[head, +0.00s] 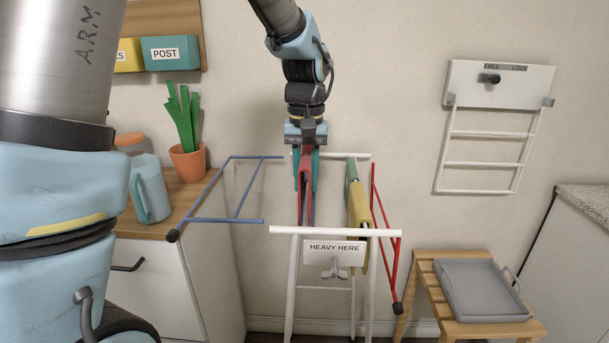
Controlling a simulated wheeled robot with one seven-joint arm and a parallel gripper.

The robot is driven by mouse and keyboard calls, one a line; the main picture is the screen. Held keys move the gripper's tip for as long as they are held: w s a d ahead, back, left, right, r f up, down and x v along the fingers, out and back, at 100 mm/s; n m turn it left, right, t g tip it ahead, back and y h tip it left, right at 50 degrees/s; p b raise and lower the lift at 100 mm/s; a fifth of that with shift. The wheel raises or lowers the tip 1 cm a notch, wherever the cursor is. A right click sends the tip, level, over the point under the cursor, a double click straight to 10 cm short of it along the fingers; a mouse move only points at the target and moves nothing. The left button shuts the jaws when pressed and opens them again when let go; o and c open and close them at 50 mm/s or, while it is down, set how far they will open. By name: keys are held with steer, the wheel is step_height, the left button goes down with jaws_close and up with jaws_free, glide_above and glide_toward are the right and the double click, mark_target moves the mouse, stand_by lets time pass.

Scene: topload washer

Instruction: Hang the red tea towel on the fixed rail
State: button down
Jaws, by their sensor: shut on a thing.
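The red tea towel (306,205) hangs folded and narrow below my gripper (307,180). My gripper points down with its teal fingers shut on the towel's upper part. The towel is over the left part of the white drying rack (321,231), behind its front bar. I cannot tell whether it touches a rail. No rail is plainly marked as fixed. The rack has a label reading "HEAVY HERE" (334,252), a blue side wing (213,220) on the left and a red side wing (386,232) on the right.
A yellow cloth (358,205) and a green cloth (352,170) hang on the rack's right part. A wall rack (494,165) marked "FREE" and "LOCK" is at right. A stool (483,325) holds a grey tray (482,290). A blue jug (150,190) and potted plant (188,160) stand left.

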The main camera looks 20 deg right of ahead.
step_height(320, 180, down, 11)
steer(key=b, duration=0.6)
stand_by(0.5)
steer(key=c, duration=0.6)
jaws_free()
steer(key=shift+r, duration=0.15)
